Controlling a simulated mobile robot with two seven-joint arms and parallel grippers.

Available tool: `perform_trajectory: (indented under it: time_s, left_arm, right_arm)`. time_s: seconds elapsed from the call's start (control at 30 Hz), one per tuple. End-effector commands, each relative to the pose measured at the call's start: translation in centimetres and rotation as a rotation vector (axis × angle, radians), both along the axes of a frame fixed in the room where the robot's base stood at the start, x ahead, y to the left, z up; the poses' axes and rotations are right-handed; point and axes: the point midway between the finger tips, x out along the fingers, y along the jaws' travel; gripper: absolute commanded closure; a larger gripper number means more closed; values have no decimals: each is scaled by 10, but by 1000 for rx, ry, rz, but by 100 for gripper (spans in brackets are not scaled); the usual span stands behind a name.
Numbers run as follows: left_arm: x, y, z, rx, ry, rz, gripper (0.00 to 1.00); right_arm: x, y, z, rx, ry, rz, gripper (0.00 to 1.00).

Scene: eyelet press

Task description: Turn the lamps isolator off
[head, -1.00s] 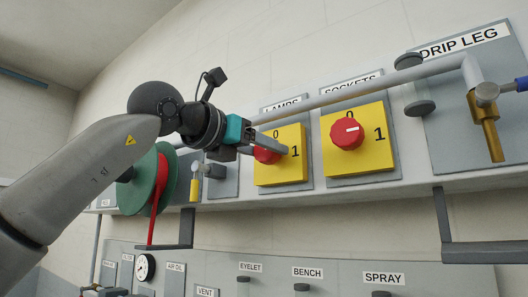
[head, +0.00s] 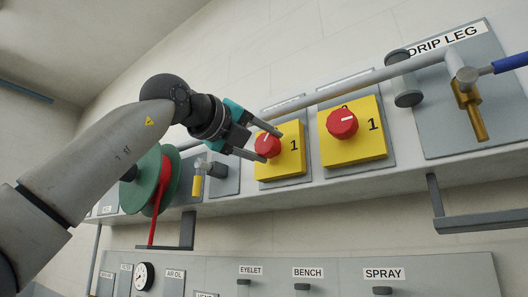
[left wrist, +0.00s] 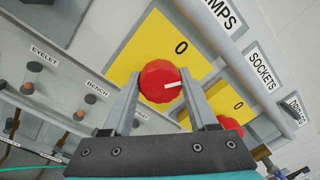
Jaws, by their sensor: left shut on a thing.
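The lamps isolator is a red round knob (head: 267,146) on a yellow plate (head: 291,163) marked 1. It also shows in the left wrist view as a red knob (left wrist: 158,88) on yellow with a 0. My left gripper (head: 272,145) is shut on the knob, one finger on each side. In the left wrist view the white mark points right, between the 0 and the side facing the sockets isolator. The 1 is hidden there. In the head view a finger hides the 0. My right gripper is not in view.
The sockets isolator (head: 342,123), a similar red knob on yellow, is close on the right. A grey pipe (head: 385,72) runs above both. A drip leg valve (head: 468,95) is at far right, a green reel (head: 140,185) at left. A lower panel (head: 330,272) has several small knobs.

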Motion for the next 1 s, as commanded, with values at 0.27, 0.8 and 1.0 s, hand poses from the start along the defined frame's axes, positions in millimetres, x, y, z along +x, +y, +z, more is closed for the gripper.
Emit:
perform_trajectory:
  time_s: [0.27, 0.8, 1.0]
  left_arm:
    - [-1, 0, -2, -210, 151, -1, 97]
    - [0, 0, -1, -465, 336, -1, 97]
    - [0, 0, -1, -492, 356, 0, 97]
  right_arm:
    - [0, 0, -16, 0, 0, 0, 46]
    - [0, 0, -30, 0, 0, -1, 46]
    - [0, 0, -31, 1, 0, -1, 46]
